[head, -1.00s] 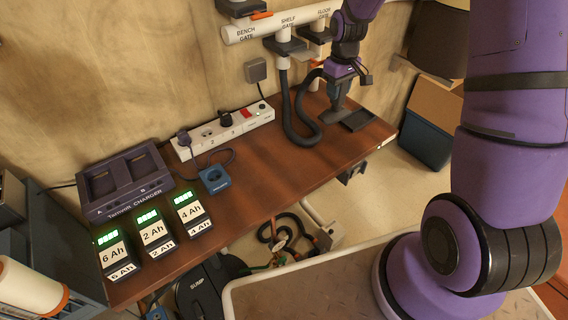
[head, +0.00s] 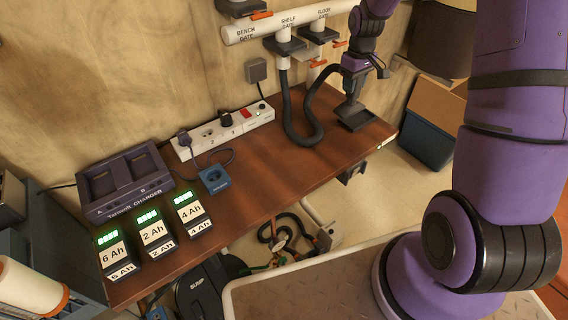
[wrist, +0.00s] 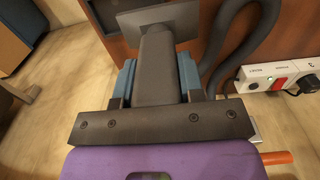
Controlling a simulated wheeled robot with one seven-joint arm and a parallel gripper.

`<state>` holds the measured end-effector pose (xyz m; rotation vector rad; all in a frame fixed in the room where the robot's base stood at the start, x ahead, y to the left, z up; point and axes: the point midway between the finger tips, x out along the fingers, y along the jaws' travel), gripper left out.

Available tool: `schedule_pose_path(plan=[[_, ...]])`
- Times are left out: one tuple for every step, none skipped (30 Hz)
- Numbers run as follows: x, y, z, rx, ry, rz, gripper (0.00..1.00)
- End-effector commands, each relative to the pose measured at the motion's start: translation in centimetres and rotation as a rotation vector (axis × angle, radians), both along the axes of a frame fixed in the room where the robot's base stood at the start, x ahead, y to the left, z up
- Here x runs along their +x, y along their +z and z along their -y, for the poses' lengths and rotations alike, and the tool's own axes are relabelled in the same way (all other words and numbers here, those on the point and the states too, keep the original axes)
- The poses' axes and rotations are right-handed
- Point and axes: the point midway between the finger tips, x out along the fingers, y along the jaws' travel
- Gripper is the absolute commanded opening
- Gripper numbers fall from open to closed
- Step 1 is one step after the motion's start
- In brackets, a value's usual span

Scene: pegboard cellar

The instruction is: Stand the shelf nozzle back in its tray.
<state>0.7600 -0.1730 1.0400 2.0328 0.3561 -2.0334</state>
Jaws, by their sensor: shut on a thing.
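The shelf nozzle, a dark grey piece with a flared foot, hangs upright below my gripper (head: 353,82) in the head view. My gripper is shut on its neck. In the wrist view the nozzle (wrist: 157,68) sits between the blue jaw pads (wrist: 158,82), its wide foot farthest from me. The dark, shallow tray (head: 372,124) lies near the right end of the bench. The nozzle's foot overlaps the tray in the head view; I cannot tell whether it touches the tray floor or is just above it.
A black hose (head: 289,125) loops from the shelf gate (head: 287,46) toward my gripper. A power strip (head: 222,130), a charger (head: 128,182) and several battery packs (head: 155,232) occupy the bench's left and back. The front middle of the bench (head: 270,180) is clear.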

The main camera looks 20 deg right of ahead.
Motion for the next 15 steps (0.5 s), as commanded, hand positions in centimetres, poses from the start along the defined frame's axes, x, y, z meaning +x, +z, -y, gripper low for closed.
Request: schedule_pose_path(plan=[[0.1,0.0,0.3,0.0,-0.001,0.001,0.0],[0.1,0.0,0.5,0.0,-0.001,0.001,0.0],[0.2,0.0,0.7,0.0,0.0,0.0,0.0],[0.3,0.0,0.9,0.0,0.0,0.001,0.0],[0.3,0.0,1.1,0.0,-0.001,0.001,0.0],[0.4,0.0,1.3,0.0,-0.001,0.001,0.0],[0.4,0.0,1.5,0.0,-0.001,0.001,0.0],[0.5,0.0,1.7,-0.001,-0.002,0.001,0.0],[0.5,0.0,1.9,-0.001,-0.001,0.001,0.0],[0.6,0.0,2.1,0.0,-0.001,0.002,0.0],[0.6,0.0,2.2,-0.001,-0.001,0.001,0.0],[0.7,0.1,2.5,-0.001,0.0,0.001,0.0],[0.7,0.1,2.6,-0.001,0.0,0.001,0.0],[0.8,0.1,2.8,-0.001,0.0,0.001,0.0],[0.8,0.1,3.0,0.0,-0.001,0.001,0.0]])
